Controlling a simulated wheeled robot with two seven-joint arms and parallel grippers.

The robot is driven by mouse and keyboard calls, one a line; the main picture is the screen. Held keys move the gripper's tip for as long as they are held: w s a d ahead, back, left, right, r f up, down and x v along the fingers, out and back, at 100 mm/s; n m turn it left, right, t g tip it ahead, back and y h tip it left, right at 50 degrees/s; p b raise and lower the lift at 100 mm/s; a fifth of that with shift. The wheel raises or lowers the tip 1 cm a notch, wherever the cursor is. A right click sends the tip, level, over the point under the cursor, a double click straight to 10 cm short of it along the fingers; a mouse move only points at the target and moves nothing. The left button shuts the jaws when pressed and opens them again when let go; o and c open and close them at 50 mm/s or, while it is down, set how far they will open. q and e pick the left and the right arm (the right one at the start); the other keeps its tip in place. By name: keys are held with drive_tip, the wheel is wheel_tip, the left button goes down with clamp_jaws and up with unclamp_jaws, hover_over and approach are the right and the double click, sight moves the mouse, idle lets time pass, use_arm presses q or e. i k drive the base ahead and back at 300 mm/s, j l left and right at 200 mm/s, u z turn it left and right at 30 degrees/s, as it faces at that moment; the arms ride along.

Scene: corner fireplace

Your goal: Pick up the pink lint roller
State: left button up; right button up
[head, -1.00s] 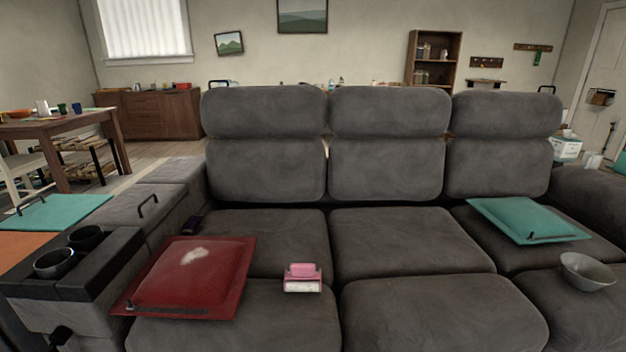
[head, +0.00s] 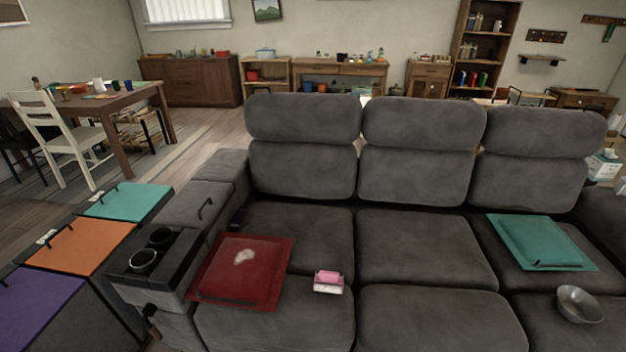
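The pink lint roller (head: 328,281) lies on the front left seat of the grey sofa (head: 425,245), just right of the red cushion (head: 244,272). It has a pink upper part and a white part at its front. Nothing covers it. Neither of my grippers shows in the head view.
The red cushion bears a pale patch. A teal cushion (head: 540,242) and a grey bowl (head: 579,304) are on the sofa's right side. A cup-holder armrest (head: 182,246) and teal, orange and purple-topped boxes (head: 80,246) stand at the left. Open floor (head: 215,143) lies behind left.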

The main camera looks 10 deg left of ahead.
sight(331, 278)
drive_tip(key=i+j+u, duration=0.2)
drive_tip(key=j+u, duration=0.15)
drive_tip(key=i+j+u, duration=0.5)
drive_tip(key=u, duration=0.2)
drive_tip(key=k+z, duration=0.15)
drive_tip(key=z, duration=1.35)
